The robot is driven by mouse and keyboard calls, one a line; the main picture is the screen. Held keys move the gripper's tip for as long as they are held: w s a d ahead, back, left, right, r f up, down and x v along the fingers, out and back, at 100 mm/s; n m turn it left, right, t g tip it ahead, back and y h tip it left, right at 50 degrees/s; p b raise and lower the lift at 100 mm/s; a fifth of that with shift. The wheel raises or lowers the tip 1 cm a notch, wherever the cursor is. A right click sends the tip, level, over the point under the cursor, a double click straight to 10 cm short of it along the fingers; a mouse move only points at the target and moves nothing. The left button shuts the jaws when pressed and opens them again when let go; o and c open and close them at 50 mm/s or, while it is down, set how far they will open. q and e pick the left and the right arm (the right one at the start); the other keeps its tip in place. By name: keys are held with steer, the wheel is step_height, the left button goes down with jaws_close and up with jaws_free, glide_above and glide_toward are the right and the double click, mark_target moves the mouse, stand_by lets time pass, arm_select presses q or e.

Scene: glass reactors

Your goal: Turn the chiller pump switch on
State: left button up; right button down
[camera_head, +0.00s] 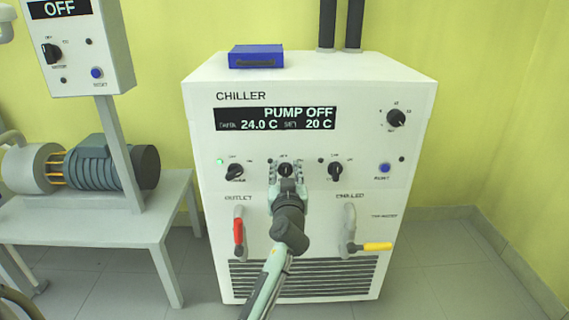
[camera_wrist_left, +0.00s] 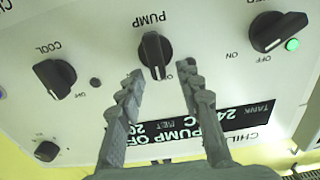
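The chiller (camera_head: 310,90) is a white cabinet whose display (camera_head: 275,118) reads PUMP OFF, tank 24.0 C, set 20 C. The pump switch (camera_head: 285,170) is the black middle knob of the lower row. In the left wrist view, which shows the panel upside down, the pump switch (camera_wrist_left: 154,52) has its bar nearly upright in the picture. My left gripper (camera_head: 286,166) is in front of it; it also shows in the left wrist view (camera_wrist_left: 162,74). Its fingers are apart, one to each side of the knob's end. I cannot tell whether they touch it. My right gripper is not shown.
Other black knobs flank the switch: a left one (camera_head: 235,171) near a lit green lamp (camera_head: 220,162), and a cool one (camera_head: 335,171). Below are a red-handled outlet valve (camera_head: 239,232) and a yellow-handled chilled valve (camera_head: 375,246). A blue box (camera_head: 256,56) lies on top.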

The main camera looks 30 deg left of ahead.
arm_select(q)
steer(key=shift+w+a, duration=0.1)
steer(key=shift+w, duration=0.1)
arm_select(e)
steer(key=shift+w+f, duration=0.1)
arm_select(q)
jaws_close()
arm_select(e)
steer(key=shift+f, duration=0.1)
